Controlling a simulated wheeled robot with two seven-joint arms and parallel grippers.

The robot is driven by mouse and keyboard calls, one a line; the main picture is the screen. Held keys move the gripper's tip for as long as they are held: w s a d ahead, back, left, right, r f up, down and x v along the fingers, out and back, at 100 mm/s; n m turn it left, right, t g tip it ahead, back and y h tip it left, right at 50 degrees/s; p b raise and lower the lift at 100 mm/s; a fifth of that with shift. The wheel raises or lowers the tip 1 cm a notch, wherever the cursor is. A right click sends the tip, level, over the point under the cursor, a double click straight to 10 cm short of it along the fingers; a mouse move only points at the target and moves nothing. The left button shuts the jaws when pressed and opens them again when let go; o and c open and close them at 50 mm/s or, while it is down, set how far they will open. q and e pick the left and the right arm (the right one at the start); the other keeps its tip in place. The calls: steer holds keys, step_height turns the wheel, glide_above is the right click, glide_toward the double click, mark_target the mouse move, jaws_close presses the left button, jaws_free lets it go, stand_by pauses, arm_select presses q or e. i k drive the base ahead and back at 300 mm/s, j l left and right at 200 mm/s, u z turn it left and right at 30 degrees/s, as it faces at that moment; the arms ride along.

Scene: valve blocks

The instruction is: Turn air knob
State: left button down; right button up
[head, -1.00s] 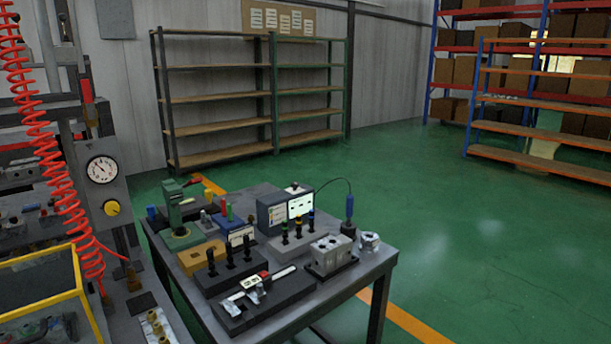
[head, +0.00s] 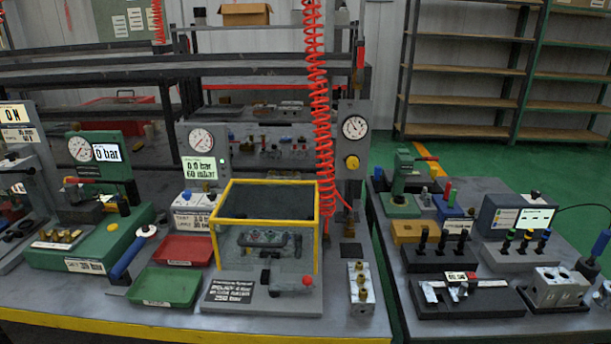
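A yellow round knob (head: 352,162) sits on a grey upright panel, directly below a round white pressure gauge (head: 355,127), at the right end of the main workbench in the head view. A red coiled air hose (head: 320,110) hangs just left of the panel. I cannot read the gauge's needle or the knob's angle at this size. Neither of my grippers shows in the head view.
A yellow-framed clear box (head: 266,228) stands on the bench in front of the panel. Red (head: 186,250) and green (head: 166,287) trays lie to its left. A brass-fitted block (head: 361,284) is to its right. A second table (head: 440,328) with gauges stands at the right, beyond a narrow gap.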

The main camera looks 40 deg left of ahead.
mark_target(211, 195)
steer(key=u, duration=2)
